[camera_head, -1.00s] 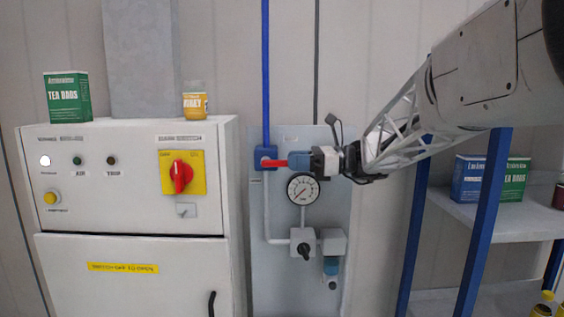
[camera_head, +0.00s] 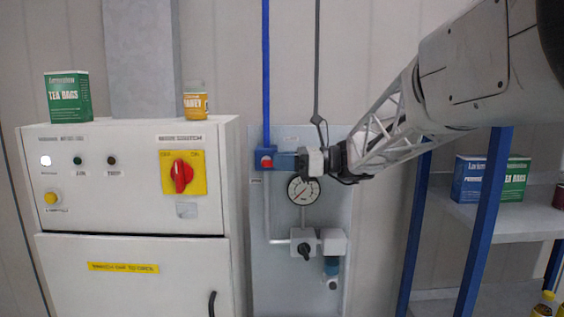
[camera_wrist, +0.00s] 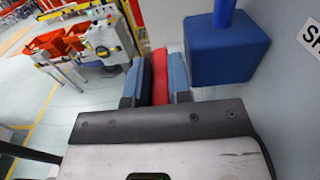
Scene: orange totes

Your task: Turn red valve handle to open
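The red valve handle (camera_head: 267,162) shows as a small red patch on the blue valve body (camera_head: 265,152) at the foot of a blue pipe. The rest of it is covered by my gripper (camera_head: 284,161), which comes in from the right.
A pressure gauge (camera_head: 303,190) sits just below my gripper. A lower black-knobbed valve (camera_head: 304,246) is further down the panel. A control cabinet (camera_head: 130,150) with a red rotary switch (camera_head: 181,175) stands at left. A blue shelf (camera_head: 487,215) stands at right.

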